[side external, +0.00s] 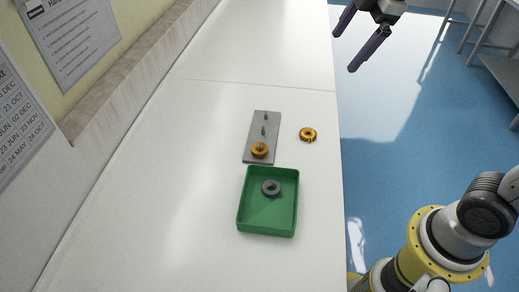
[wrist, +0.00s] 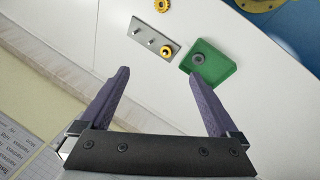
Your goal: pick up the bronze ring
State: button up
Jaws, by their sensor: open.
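Two bronze-gold rings are in view. One ring (side external: 259,150) sits around the near peg of a grey plate (side external: 254,130); this ring also shows in the wrist view (wrist: 167,51). The other, a notched ring (side external: 308,135), lies flat on the table right of the plate, and appears at the top edge of the wrist view (wrist: 161,5). I cannot tell which the task means. My gripper (side external: 344,52) is open and empty, high up beyond the table's right edge and well apart from both rings. Its two purple fingers (wrist: 160,73) frame the wrist view.
A green tray (side external: 240,213) stands just in front of the plate with a grey ring (side external: 271,187) in it. Two further pegs (side external: 264,116) on the plate stand bare. The white table (side external: 150,210) is clear on the left and at the back. A wall borders its left side.

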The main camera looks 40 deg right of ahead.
jog(key=w+a+f+n+g, duration=0.1)
jog(key=w+a+f+n, duration=0.15)
jog(key=w, duration=0.25)
jog(key=w+a+f+n+g, duration=0.1)
jog(key=w+a+f, duration=0.15)
jog(key=w, duration=0.25)
jog(key=n+g, duration=0.2)
jog(key=g, duration=0.1)
send_over(259, 144)
notch_tip(259, 144, down, 24)
jog(key=shift+s+a+r, duration=0.15)
jog(key=shift+d+f, duration=0.2)
jog(key=shift+f, duration=2.9)
jog(key=shift+r, duration=0.1)
grip_shut()
